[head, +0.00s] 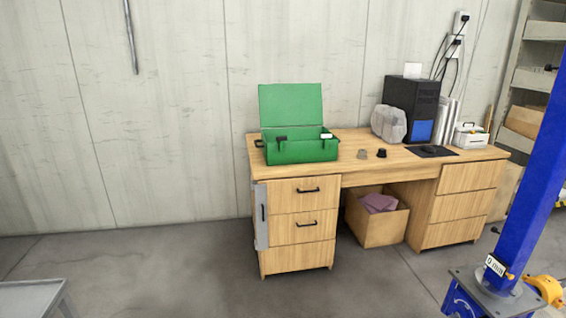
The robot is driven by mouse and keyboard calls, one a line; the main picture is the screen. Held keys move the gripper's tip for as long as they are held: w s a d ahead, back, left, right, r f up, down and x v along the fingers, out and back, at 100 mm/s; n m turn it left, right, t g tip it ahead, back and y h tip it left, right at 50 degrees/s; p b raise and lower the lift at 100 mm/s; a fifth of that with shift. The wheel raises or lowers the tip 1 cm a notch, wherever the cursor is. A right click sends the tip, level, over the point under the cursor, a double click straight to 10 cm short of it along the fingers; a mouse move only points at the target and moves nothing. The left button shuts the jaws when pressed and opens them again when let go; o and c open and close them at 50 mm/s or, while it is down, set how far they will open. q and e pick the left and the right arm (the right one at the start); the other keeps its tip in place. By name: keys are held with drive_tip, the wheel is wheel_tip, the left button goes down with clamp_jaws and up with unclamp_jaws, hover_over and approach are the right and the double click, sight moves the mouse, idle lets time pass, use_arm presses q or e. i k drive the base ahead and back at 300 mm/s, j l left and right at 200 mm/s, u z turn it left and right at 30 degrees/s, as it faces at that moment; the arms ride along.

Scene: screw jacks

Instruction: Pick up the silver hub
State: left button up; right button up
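A small grey object (362,154) stands on the wooden desk (350,165), just right of an open green toolbox (300,150). It may be the silver hub, but it is too small to tell its exact shape. A small black object (381,153) sits close to its right. Neither of my grippers is in view.
A cardboard box (376,224) sits underneath. A blue post (530,170) stands front right. The floor before the desk is mostly clear.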

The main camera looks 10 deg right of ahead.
sight(362, 154)
drive_tip(key=i+l+z, duration=0.15)
drive_tip(key=i+l, duration=0.15)
drive_tip(key=i, duration=0.2)
drive_tip(key=i+l+z, duration=0.15)
drive_tip(key=i, duration=0.4)
drive_tip(key=i+l+z, duration=0.15)
drive_tip(key=i, duration=0.35)
drive_tip(key=l, duration=0.1)
